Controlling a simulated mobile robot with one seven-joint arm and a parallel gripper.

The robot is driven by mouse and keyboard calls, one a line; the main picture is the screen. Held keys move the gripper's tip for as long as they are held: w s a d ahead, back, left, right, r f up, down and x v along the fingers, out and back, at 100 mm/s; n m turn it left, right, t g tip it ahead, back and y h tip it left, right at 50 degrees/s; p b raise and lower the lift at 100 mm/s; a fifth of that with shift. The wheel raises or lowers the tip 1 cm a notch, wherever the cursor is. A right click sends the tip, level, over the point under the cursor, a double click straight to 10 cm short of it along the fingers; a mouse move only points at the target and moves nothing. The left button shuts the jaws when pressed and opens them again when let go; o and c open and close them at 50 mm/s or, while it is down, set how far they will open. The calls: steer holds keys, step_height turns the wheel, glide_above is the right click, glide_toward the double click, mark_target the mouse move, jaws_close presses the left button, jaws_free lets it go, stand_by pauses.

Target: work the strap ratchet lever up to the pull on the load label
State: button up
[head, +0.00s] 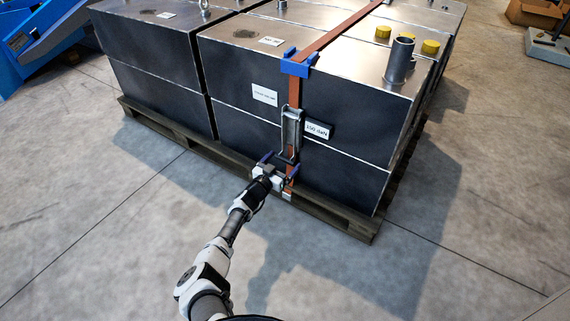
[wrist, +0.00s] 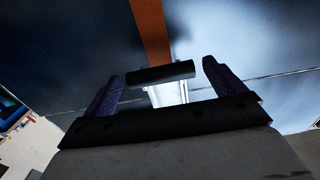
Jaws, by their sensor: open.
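The ratchet (head: 291,130) hangs on an orange strap (head: 294,92) on the front of a dark metal box. Its lever handle, a dark bar (wrist: 162,74), lies between my finger tips in the wrist view, with a pale metal part (wrist: 168,92) below it. My gripper (head: 279,170) is open at the lower end of the ratchet, with one blue finger on each side. I cannot tell if a finger touches the bar. A white label (head: 265,95) is at upper left.
The metal boxes (head: 155,55) stand on a wooden pallet (head: 180,143) whose edge runs below my gripper. A blue corner protector (head: 298,63) sits under the strap at the top edge. A pipe stub (head: 400,60) and yellow caps (head: 430,47) are on top. The concrete floor in front is clear.

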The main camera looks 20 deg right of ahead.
steer(key=shift+x, duration=0.95)
steer(key=c, duration=1.4)
steer(key=shift+r, duration=0.1)
